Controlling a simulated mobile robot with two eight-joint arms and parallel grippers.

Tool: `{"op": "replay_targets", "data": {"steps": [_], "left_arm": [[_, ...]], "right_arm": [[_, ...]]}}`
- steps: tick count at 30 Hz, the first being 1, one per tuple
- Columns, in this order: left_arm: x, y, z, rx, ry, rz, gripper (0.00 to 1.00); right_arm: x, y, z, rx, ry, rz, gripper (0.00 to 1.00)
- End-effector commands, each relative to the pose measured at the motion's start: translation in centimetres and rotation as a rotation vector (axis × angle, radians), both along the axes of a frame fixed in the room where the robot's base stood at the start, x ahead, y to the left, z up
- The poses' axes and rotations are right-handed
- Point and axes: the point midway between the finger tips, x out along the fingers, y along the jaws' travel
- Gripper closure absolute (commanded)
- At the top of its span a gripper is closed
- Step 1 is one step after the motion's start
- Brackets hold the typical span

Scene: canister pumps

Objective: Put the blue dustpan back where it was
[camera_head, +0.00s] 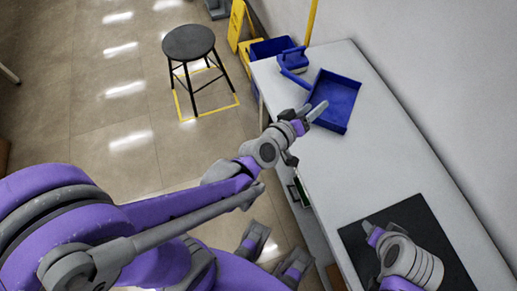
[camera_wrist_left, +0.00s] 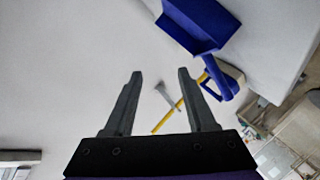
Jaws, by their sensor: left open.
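The blue dustpan (camera_head: 335,100) lies on the white table near its far end, tray toward the wall and handle pointing to the far left. In the left wrist view the dustpan (camera_wrist_left: 200,22) is at the top, beyond the fingers. My left gripper (camera_head: 312,113) is open and empty, at the near-left side of the dustpan's tray in the head view; whether it touches cannot be told. It also shows in the left wrist view (camera_wrist_left: 160,98), with nothing between the fingers. My right gripper (camera_head: 372,232) is over the near part of the table; its fingers are unclear.
A blue brush-like object (camera_head: 293,58) stands beside the dustpan handle. A dark mat (camera_head: 440,235) lies on the near table (camera_head: 375,160). Beyond the far edge are a blue bin (camera_head: 268,46) and a yellow sign (camera_head: 236,24). A black stool (camera_head: 188,42) stands on the floor.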

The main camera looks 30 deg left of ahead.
Motion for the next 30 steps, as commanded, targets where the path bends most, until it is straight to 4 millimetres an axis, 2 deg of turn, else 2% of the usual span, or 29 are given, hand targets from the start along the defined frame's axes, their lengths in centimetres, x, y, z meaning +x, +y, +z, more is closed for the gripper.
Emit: {"op": "replay_targets", "data": {"steps": [2,5,9,13,15,18,26,30], "left_arm": [[-2.7,-0.9,-0.8,0.148,0.112,-0.130,0.44],[-6.9,-0.4,-2.9,0.330,0.290,-0.255,0.44],[-13.0,2.5,-5.4,0.540,0.540,-0.340,0.44],[-17.0,5.1,-6.4,0.655,0.702,-0.359,0.44],[-18.1,6.0,-6.5,0.687,0.750,-0.359,0.44],[-18.8,6.5,-6.6,0.705,0.777,-0.358,0.44],[-18.7,6.5,-6.5,0.706,0.775,-0.358,0.44],[-18.5,6.5,-4.8,0.706,0.769,-0.356,0.44]], "right_arm": [[0.0,0.0,0.0,0.000,0.000,0.000,0.44],[0.0,0.0,0.0,0.000,0.000,0.000,0.44],[0.0,0.0,0.0,0.000,0.000,0.000,0.44],[0.0,0.0,0.0,0.000,0.000,0.000,0.44],[0.0,0.0,0.0,0.000,0.000,0.000,0.44],[0.0,0.0,0.0,0.000,0.000,0.000,0.44],[0.0,0.0,0.1,0.000,0.000,0.000,0.44],[0.2,0.0,1.8,0.000,-0.006,0.000,0.44]]}}
